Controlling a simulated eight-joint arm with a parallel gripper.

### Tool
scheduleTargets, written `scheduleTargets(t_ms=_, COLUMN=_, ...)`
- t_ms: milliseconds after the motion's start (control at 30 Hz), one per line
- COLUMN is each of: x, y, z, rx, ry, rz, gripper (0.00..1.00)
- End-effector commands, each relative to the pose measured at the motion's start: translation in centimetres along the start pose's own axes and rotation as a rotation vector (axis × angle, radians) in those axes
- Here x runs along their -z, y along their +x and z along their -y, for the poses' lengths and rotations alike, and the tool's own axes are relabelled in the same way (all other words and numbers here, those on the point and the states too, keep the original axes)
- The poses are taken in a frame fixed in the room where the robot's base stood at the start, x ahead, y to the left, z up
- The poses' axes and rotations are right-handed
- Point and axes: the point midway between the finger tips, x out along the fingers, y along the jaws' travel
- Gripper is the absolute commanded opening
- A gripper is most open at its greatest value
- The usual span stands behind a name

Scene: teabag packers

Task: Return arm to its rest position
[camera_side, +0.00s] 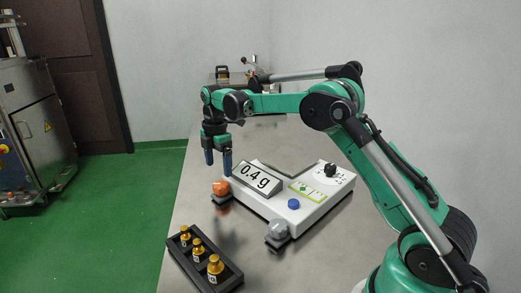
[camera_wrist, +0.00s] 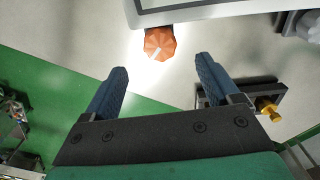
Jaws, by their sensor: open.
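My gripper (camera_side: 217,160) hangs from the green arm with its blue fingers pointing down, just left of the white scale. In the wrist view my gripper (camera_wrist: 160,82) shows two blue fingers spread apart with nothing between them. An orange faceted piece (camera_side: 220,187) sits on a small dark base at the scale's left corner, below the fingers. It also shows in the wrist view (camera_wrist: 160,43), beyond the fingertips and apart from them. The scale (camera_side: 285,205) has a display (camera_side: 257,180) reading 0.4 g. The arm is bent, with its forearm reaching left over the table.
A black rack (camera_side: 228,278) with 3 gold weights stands at the table's front left. A grey faceted piece (camera_side: 278,231) sits at the scale's front corner. Other equipment (camera_side: 222,74) stands at the table's far end. A steel cabinet (camera_side: 42,120) is at left across the green floor (camera_side: 120,210).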

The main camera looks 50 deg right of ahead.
Motion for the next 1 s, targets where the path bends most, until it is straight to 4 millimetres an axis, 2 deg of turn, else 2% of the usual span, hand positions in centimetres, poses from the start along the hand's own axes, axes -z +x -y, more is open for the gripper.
scheduleTargets(t_ms=133, x=0.4, y=-0.9, z=0.4, rx=-0.020, ry=0.045, rz=0.001, gripper=0.82)
scheduleTargets(t_ms=267, x=1.5, y=-3.3, z=1.8, rx=-0.083, ry=0.186, rz=-0.004, gripper=0.82)
scheduleTargets(t_ms=400, x=3.0, y=-6.1, z=4.6, rx=-0.179, ry=0.408, rz=-0.035, gripper=0.82)
scheduleTargets(t_ms=600, x=4.8, y=-8.2, z=9.7, rx=-0.305, ry=0.731, rz=-0.132, gripper=0.82)
scheduleTargets(t_ms=800, x=6.1, y=-7.9, z=15.0, rx=-0.398, ry=1.043, rz=-0.284, gripper=0.82)
scheduleTargets(t_ms=1000, x=6.8, y=-6.1, z=18.6, rx=-0.438, ry=1.279, rz=-0.436, gripper=0.82)
